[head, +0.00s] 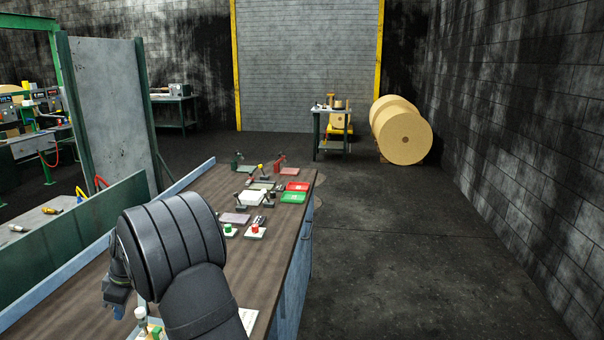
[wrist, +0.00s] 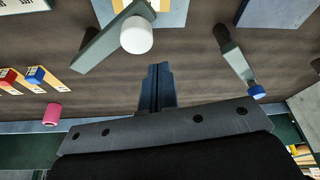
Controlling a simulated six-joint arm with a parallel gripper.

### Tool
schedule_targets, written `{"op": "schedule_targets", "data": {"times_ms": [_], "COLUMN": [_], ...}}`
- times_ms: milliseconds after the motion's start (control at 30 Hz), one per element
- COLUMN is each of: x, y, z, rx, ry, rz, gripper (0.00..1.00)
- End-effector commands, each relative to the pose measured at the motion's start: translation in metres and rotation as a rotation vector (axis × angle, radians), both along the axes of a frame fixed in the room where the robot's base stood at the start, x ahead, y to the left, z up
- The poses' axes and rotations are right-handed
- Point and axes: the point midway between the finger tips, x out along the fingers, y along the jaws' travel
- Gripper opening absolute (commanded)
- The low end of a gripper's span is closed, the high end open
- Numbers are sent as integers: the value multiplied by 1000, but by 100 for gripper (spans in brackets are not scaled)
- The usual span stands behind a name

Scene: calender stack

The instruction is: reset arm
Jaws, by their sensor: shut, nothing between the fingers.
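My gripper (wrist: 158,88) is shut and empty, its dark blue fingers pressed together in the middle of the wrist view. It points over the brown bench top. A grey lever with a blue end (wrist: 257,91) is to the right. A pink-ended piece (wrist: 53,113) is to the left.
In the wrist view small blocks with red and blue tops (wrist: 35,75) lie at the left. In the head view red and green trays (head: 293,197) and several small fixtures stand farther along the bench. A green-framed panel (head: 110,110) rises at the left. Open floor lies right of the bench.

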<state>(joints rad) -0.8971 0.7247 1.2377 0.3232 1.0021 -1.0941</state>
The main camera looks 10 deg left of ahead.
Motion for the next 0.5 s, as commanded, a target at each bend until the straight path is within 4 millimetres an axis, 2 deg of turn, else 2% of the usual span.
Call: {"op": "schedule_targets", "data": {"times_ms": [100, 200, 500], "x": [7, 9, 11], "y": [-15, -22, -26], "z": [3, 2, 2], "rx": [3, 1, 0], "ry": [-2, -1, -1], "rz": [-3, -3, 0], "gripper": [0, 0, 0]}}
